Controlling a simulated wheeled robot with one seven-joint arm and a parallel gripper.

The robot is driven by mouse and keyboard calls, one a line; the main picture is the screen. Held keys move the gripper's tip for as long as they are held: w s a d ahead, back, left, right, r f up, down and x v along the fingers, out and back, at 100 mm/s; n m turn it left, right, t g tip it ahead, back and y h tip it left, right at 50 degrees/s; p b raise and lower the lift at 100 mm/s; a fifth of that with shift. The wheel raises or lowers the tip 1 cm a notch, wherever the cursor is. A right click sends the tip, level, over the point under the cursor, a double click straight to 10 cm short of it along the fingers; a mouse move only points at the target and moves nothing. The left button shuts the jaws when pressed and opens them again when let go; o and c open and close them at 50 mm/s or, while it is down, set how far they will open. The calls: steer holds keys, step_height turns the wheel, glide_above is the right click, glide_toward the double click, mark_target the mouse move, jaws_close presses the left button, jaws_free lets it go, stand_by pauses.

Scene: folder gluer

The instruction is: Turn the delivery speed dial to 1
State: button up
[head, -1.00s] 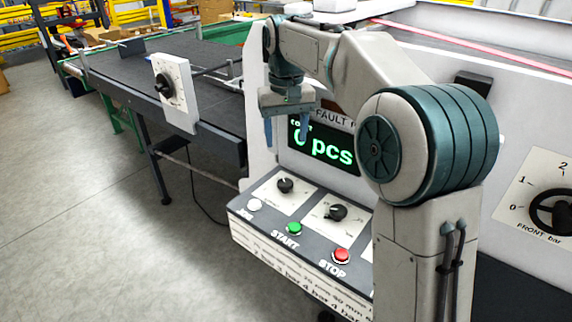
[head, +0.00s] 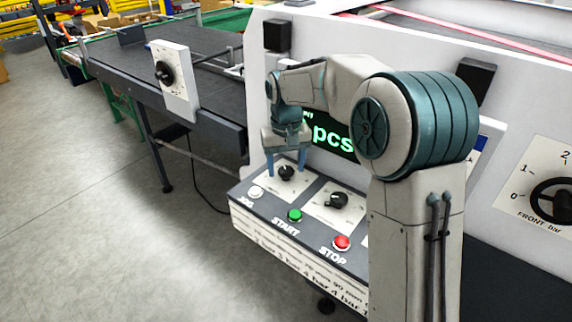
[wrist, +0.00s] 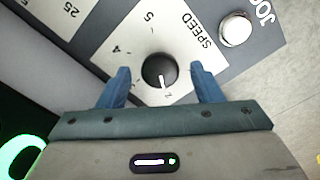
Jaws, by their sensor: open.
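A black dial (wrist: 158,72) sits on a white plate marked SPEED in the wrist view. Its white pointer aims at the mark that looks like a 2, at the plate's lower edge. In the head view this dial (head: 287,173) is the left one on the sloped control panel. My gripper (wrist: 159,70) is open, with one blue finger on each side of the dial; I cannot tell whether they touch it. In the head view my gripper (head: 286,168) is low over the panel. Another black dial (head: 164,74) is on an upright white plate beside the conveyor; its marks are too small to read.
A second panel dial (head: 337,200), a white JOG button (head: 257,192), a green START button (head: 294,215) and a red STOP button (head: 342,243) are close by. The lit display (head: 333,137) rises behind. A dark conveyor (head: 205,45) is at the left; floor before it is clear.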

steer(key=shift+f, duration=0.15)
steer(key=c, duration=1)
steer(key=shift+n, duration=0.4)
steer(key=n+p, duration=0.1)
steer(key=n, duration=0.3)
steer(key=shift+n, duration=0.4)
steer(key=n+p, duration=0.2)
steer(key=n, duration=0.4)
steer(key=shift+w, duration=0.1)
steer(key=shift+n, duration=0.3)
